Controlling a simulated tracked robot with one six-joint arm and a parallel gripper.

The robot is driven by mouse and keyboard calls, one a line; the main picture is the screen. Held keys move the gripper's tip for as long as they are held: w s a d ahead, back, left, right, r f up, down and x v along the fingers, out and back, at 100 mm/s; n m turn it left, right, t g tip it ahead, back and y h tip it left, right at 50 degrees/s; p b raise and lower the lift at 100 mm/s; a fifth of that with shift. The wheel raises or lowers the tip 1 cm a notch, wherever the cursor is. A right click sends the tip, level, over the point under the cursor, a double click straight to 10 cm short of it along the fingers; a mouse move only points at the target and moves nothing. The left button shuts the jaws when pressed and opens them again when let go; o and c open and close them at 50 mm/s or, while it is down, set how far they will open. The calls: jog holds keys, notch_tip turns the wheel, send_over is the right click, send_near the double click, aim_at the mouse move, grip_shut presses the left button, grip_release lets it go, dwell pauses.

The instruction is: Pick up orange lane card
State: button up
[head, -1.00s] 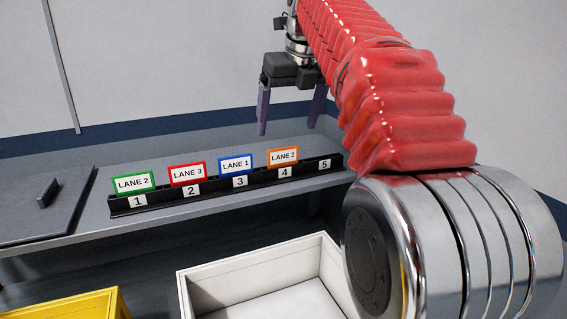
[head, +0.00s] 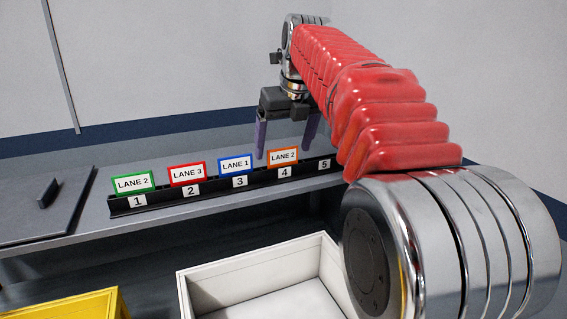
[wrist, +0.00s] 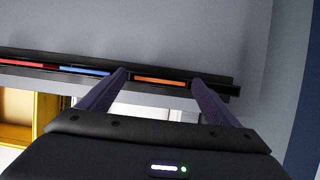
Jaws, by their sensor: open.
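The orange lane card (head: 283,157), marked LANE 2, stands upright in slot 4 of a black numbered rack (head: 211,193). My gripper (head: 282,154) is open and empty, pointing down, with its purple fingers appearing on either side of the orange card in the head view. In the wrist view, the orange card's top edge (wrist: 161,81) lies between the two fingers (wrist: 158,78). The head view does not clearly show the gap between the fingertips and the card, and no contact shows.
Blue (head: 236,164), red (head: 187,174) and green (head: 133,182) cards stand in slots 3, 2 and 1. Slot 5 is empty. A white bin (head: 262,257) and a yellow bin (head: 70,304) are in front of the bench. A grey panel with a handle (head: 47,193) lies at left.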

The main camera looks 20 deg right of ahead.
jog(key=shift+x, duration=1.1)
jog(key=c, duration=1.1)
jog(key=shift+r, duration=0.1)
jog(key=shift+c, duration=0.2)
notch_tip(320, 180, up, 9)
jog(key=shift+r, duration=0.4)
jog(key=shift+s, duration=0.1)
